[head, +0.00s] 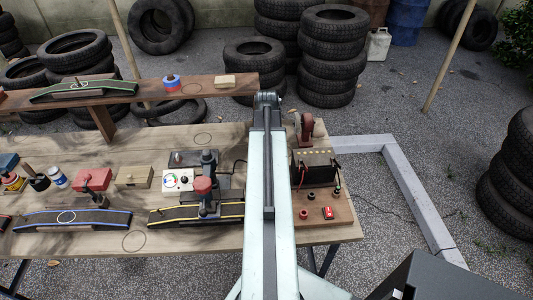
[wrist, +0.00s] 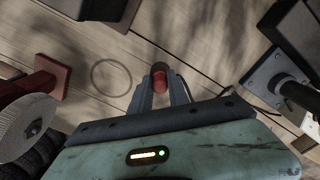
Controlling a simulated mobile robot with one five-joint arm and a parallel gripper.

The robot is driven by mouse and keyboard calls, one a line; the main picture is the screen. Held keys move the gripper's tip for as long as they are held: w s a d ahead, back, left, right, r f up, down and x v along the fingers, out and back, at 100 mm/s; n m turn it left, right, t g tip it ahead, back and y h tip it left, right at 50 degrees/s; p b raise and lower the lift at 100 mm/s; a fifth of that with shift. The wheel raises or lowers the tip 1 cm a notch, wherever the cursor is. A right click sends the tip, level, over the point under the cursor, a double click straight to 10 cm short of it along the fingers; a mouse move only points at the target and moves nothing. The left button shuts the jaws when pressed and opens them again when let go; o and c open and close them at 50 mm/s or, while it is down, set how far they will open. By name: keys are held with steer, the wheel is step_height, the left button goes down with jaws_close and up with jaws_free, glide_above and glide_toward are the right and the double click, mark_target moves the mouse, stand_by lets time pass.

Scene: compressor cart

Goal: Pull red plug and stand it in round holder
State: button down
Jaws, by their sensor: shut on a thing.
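In the wrist view my gripper (wrist: 160,92) is shut on the red plug (wrist: 160,76), a small round-ended red piece between the two grey fingertips. The plug is above the wooden bench; the height of the gap is hard to judge. In the head view my own arm hides the gripper and the plug. A small dark-red ring (head: 304,213) and a black ring (head: 337,190) sit on the brown board at the right; I cannot tell which is the round holder.
A thin circle outline (wrist: 111,77) marks the bench left of the plug. A red-based wheel tool (wrist: 28,115) stands at the left and a black post on a grey plate (wrist: 280,80) at the right. A dark terminal box (head: 314,167) stands on the brown board.

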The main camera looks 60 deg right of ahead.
steer(key=shift+f+b, duration=0.35)
stand_by(0.7)
steer(key=shift+a, duration=0.1)
steer(key=c, duration=0.7)
jaws_free()
steer(key=shift+r, duration=0.1)
step_height(320, 180, up, 7)
steer(key=p, duration=0.7)
